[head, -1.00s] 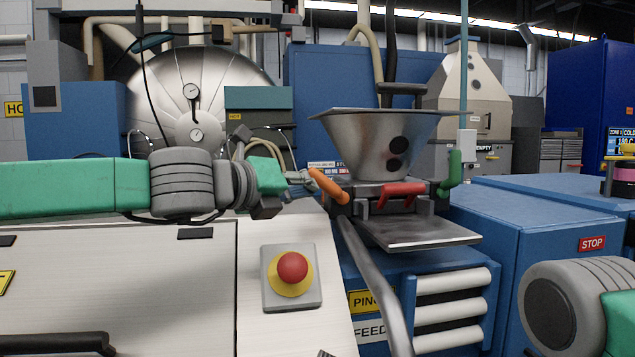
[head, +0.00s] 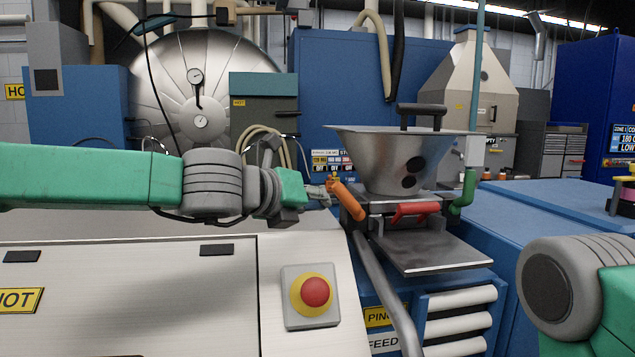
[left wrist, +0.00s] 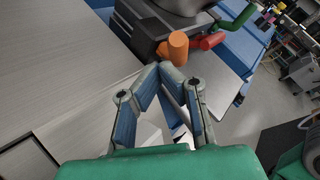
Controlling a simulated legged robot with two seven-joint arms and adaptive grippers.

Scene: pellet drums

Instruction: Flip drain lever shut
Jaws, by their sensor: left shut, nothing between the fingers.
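A metal hopper (head: 395,160) stands on a dark block, with an orange handle (head: 349,201), a red handle (head: 414,211) and a green handle (head: 464,190) around its base. No label shows which one is the drain lever. My left gripper (head: 327,191) is at the left side of the orange handle, very close to it; contact is unclear. In the left wrist view its fingertips (left wrist: 163,72) meet with nothing between them, just below the orange handle (left wrist: 174,46). The red handle (left wrist: 211,41) and green handle (left wrist: 238,18) lie beyond. My right gripper is out of view.
A flat metal plate (head: 432,252) juts out below the hopper. A bent metal pipe (head: 385,290) runs down in front. A red stop button (head: 315,291) sits on the pale panel (head: 130,290) below my left arm. A blue cabinet (head: 530,225) stands at right.

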